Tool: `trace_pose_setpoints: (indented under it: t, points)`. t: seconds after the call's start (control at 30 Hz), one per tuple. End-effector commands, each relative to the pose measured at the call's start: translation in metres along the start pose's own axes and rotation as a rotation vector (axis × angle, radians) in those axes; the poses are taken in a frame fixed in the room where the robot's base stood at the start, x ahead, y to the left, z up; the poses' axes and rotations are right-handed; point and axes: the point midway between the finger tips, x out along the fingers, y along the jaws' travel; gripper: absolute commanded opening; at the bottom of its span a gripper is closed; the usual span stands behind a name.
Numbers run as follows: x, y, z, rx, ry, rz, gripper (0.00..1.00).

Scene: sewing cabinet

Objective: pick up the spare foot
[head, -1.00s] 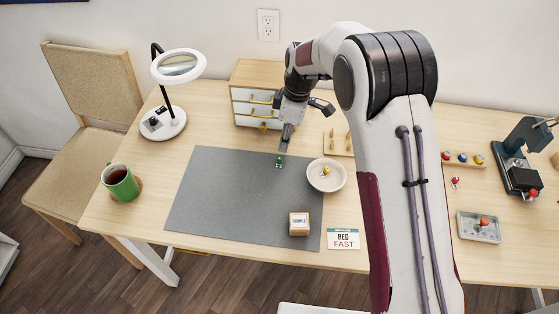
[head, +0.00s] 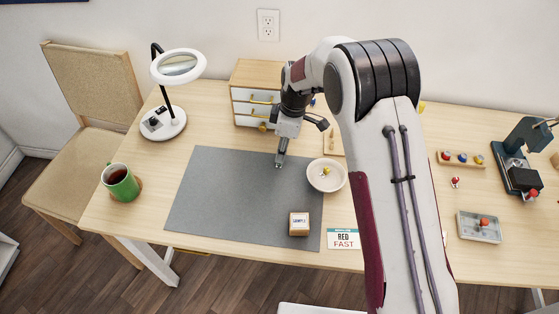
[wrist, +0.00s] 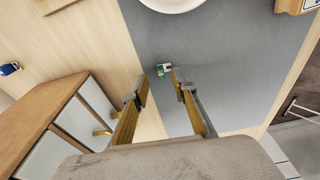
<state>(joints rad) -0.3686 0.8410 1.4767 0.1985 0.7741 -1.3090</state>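A small green and metal piece, likely the spare foot (wrist: 164,69), lies on the grey mat (head: 215,195) near its back edge. No label marks it as the spare foot. My gripper (head: 279,164) points down over the back of the mat and mostly hides the piece in the head view. In the wrist view my gripper (wrist: 160,88) is open, its fingers apart and nothing held between them. The green piece shows just beyond the fingertips, roughly in line with the gap. I cannot tell the exact height above the mat.
A white dish (head: 315,180) with a yellow piece stands right of my gripper. A small drawer cabinet (head: 244,106) stands close behind. A wooden box (head: 299,229) and a card (head: 343,239) are in front. The left mat is clear.

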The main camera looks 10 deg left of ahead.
Motion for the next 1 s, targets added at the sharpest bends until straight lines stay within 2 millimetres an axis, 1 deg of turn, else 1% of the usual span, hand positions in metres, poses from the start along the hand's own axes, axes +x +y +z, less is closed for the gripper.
trace_pose_setpoints:
  t: [0.03, 0.1, 0.2, 0.3, 0.83, 0.93, 0.97, 1.0]
  points:
    - [0.007, -0.003, 0.0, 0.0, -0.001, -0.004, 0.27]
    - [0.015, -0.002, 0.0, 0.0, -0.001, -0.002, 0.27]
    - [0.023, -0.002, 0.0, 0.0, -0.002, -0.002, 0.27]
    - [0.028, -0.002, 0.0, 0.0, -0.002, 0.0, 0.27]
    - [0.029, -0.002, 0.0, 0.0, -0.002, 0.001, 0.27]
    - [0.029, -0.002, 0.0, 0.0, -0.002, 0.0, 0.04]
    - [0.029, -0.002, 0.0, 0.0, -0.002, 0.0, 0.0]
    - [0.029, -0.002, 0.0, 0.0, -0.002, 0.0, 0.0]
